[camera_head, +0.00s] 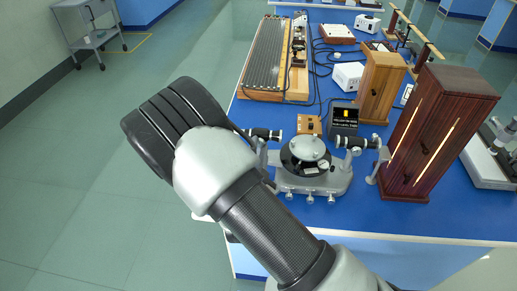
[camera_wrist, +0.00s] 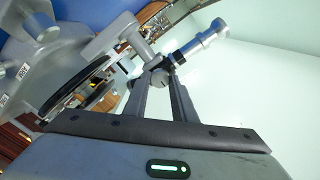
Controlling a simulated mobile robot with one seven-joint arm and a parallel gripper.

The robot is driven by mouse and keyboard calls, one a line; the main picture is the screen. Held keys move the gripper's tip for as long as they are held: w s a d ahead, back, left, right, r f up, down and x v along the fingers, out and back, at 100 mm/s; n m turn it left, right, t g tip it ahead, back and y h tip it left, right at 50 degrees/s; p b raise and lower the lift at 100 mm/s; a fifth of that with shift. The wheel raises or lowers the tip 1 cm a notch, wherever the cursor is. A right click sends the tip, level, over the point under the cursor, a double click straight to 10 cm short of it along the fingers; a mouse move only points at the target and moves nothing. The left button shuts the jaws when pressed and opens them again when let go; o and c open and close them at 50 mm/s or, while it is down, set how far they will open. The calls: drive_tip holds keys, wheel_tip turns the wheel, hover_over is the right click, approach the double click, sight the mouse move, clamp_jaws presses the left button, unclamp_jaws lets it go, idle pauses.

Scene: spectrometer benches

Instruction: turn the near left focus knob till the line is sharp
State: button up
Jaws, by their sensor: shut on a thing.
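The spectrometer (camera_head: 312,178), grey with a round dark table in its middle, stands on the near part of the blue bench. Its left tube (camera_head: 264,134) points left, and my arm hides the parts below it. In the wrist view, my gripper (camera_wrist: 160,76) has its two fingers up at the tube assembly (camera_wrist: 200,42). The fingers are shut on the small grey focus knob (camera_wrist: 158,67), which is partly hidden between the tips. A small dark display (camera_head: 344,119) behind the spectrometer shows a yellow patch; its sharpness is too small to judge.
A tall dark wooden cabinet (camera_head: 440,130) stands right of the spectrometer, with a lighter wooden box (camera_head: 381,85) behind it. A long ribbed track (camera_head: 265,55) lies at the back left. The floor (camera_head: 80,200) left of the bench is clear.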

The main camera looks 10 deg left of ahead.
drive_tip(key=m+p, duration=0.1)
drive_tip(key=m, duration=0.7)
drive_tip(key=shift+m+p, duration=0.3)
drive_tip(key=m, duration=0.4)
drive_tip(key=shift+f, duration=0.1)
drive_tip(key=m, duration=0.4)
drive_tip(key=shift+b, duration=0.3)
drive_tip(key=shift+m, duration=0.4)
drive_tip(key=o, duration=1)
drive_tip(key=shift+o, duration=0.2)
